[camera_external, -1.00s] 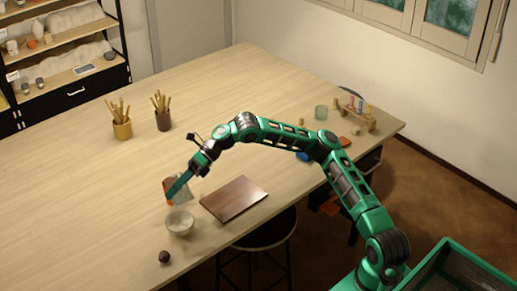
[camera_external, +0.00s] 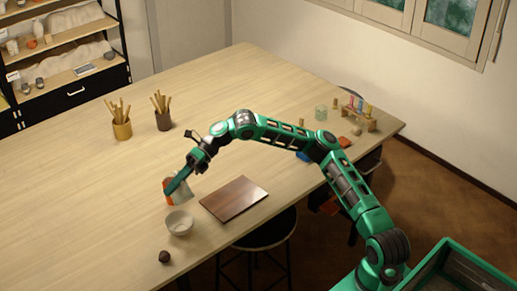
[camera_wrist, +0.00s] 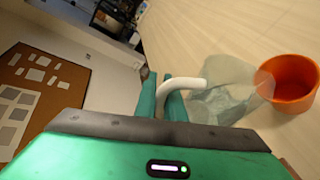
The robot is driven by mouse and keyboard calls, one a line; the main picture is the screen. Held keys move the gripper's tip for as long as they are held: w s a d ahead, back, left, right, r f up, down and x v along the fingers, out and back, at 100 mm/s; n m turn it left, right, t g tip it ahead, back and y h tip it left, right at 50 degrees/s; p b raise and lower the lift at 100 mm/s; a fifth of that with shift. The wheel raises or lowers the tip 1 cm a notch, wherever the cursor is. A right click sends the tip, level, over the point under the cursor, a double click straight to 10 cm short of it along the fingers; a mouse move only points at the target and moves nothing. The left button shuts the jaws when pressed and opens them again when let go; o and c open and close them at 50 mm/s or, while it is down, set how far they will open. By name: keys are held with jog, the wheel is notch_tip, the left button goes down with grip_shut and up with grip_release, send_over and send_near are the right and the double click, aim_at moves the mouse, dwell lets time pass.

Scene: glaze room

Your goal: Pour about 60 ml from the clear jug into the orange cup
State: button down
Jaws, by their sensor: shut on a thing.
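The clear jug (camera_wrist: 222,97) has a white curved handle (camera_wrist: 185,85). My gripper (camera_wrist: 160,88) is shut on this handle. In the wrist view the jug reaches right, its far rim overlapping the near edge of the orange cup (camera_wrist: 292,88). In the external view my gripper (camera_external: 177,183) partly covers the jug (camera_external: 184,192) and the orange cup (camera_external: 168,195) just left of it. The jug looks tilted toward the cup. I cannot make out a stream or the liquid level in either vessel.
A dark brown board (camera_external: 234,199) lies to the right, and a small dark ball (camera_external: 164,257) near the front edge. Pots of sticks (camera_external: 121,122) stand farther back. The table's left side is clear.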

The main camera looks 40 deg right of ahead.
aim_at(168, 177)
jog(key=shift+w+d+r+m+g+y+p, duration=0.1)
jog(key=shift+w+r+m+g+y+p, duration=0.2)
jog(key=shift+w+r+m+g+p, duration=0.45)
dwell(2.2)
jog(key=shift+w+r+m, duration=0.25)
jog(key=shift+w+r, duration=0.15)
jog(key=shift+r, duration=0.15)
dwell(0.4)
jog(key=shift+s+f+n+t, duration=0.55)
jog(key=shift+s+f+n, duration=0.15)
jog(key=shift+s+f, duration=0.3)
jog(key=shift+s+f+n+t+h+b, duration=0.45)
jog(key=shift+s+f+n, duration=0.2)
jog(key=shift+f+n, duration=0.2)
jog(key=shift+s+a+f+n+t, duration=0.2)
jog(key=shift+s+n+t, duration=0.1)
jog(key=shift+n+t, duration=0.25)
jog(key=shift+s, duration=0.1)
